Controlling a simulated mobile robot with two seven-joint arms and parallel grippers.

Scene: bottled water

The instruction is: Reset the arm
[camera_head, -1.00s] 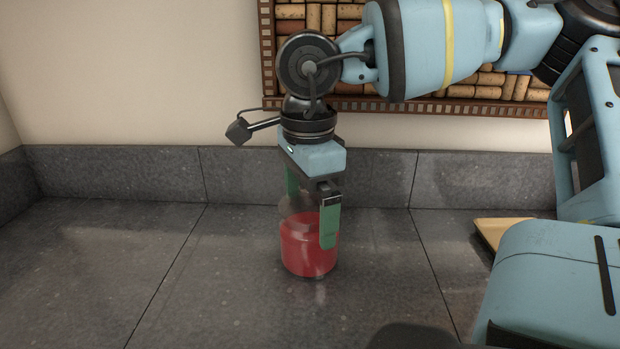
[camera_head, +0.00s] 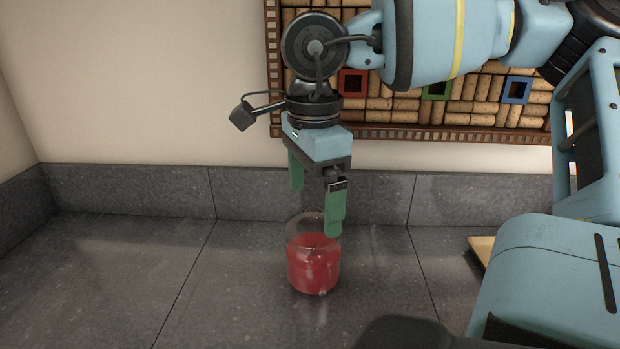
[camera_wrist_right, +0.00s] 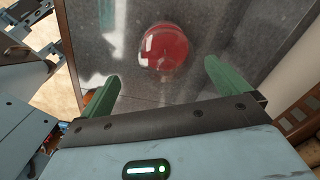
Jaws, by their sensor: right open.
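A clear container with red contents (camera_head: 313,262) stands upright on the grey counter in the head view. It also shows in the right wrist view (camera_wrist_right: 163,48), beyond the fingertips. My right gripper (camera_head: 315,212) points down above it with its green fingers spread. In the right wrist view the gap between the fingers (camera_wrist_right: 162,78) is empty. One fingertip overlaps the container's upper edge in the head view; whether it touches is hard to tell. My left gripper is out of view.
The grey tiled counter (camera_head: 130,270) is clear to the left. A low grey backsplash (camera_head: 120,190) runs along the wall. A framed cork board (camera_head: 410,132) with small coloured squares hangs behind my right arm. A yellowish flat object (camera_head: 481,248) lies at the right, partly hidden.

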